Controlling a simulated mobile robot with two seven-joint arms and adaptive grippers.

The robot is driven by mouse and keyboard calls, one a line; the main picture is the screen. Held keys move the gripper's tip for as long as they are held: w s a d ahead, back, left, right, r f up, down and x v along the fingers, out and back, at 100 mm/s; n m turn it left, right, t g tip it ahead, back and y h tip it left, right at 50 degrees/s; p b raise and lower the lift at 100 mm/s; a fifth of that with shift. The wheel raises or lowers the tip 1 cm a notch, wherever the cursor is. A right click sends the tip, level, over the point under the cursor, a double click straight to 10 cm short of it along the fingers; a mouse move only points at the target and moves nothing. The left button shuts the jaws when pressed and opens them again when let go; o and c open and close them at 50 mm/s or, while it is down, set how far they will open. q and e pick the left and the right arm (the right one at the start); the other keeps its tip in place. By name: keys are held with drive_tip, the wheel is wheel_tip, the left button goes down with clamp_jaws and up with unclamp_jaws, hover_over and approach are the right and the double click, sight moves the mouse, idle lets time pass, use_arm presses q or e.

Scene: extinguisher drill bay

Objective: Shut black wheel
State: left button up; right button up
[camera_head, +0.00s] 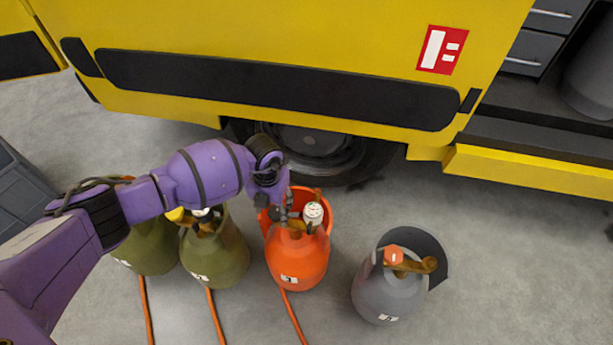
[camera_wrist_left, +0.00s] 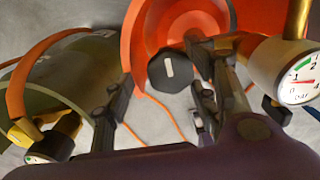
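The black wheel (camera_wrist_left: 170,71) is a dark faceted knob with a white bar mark. In the left wrist view it sits in front of the orange bottle's collar (camera_wrist_left: 140,45), between my left gripper's (camera_wrist_left: 163,80) two spread fingers. I cannot tell whether a finger touches it. In the head view my left gripper (camera_head: 286,212) points down over the top of the orange bottle (camera_head: 300,262), and the wheel there is mostly hidden. A round gauge (camera_head: 313,212) stands to the right of the gripper; it also shows in the left wrist view (camera_wrist_left: 288,72). My right gripper is out of view.
Two olive-green bottles (camera_head: 216,256) stand left of the orange one, below my left arm. A grey bottle (camera_head: 385,290) with an orange knob (camera_head: 393,254) stands to the right. Orange hoses (camera_head: 215,316) run along the floor. A yellow truck (camera_head: 340,50) closes off the back.

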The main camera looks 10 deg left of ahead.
sight(274, 211)
use_arm(q)
drive_tip(key=shift+d, duration=0.1)
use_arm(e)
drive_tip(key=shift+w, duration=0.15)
use_arm(q)
drive_tip(key=shift+d, duration=0.1)
wheel_tip(274, 211, up, 12)
idle(0.6)
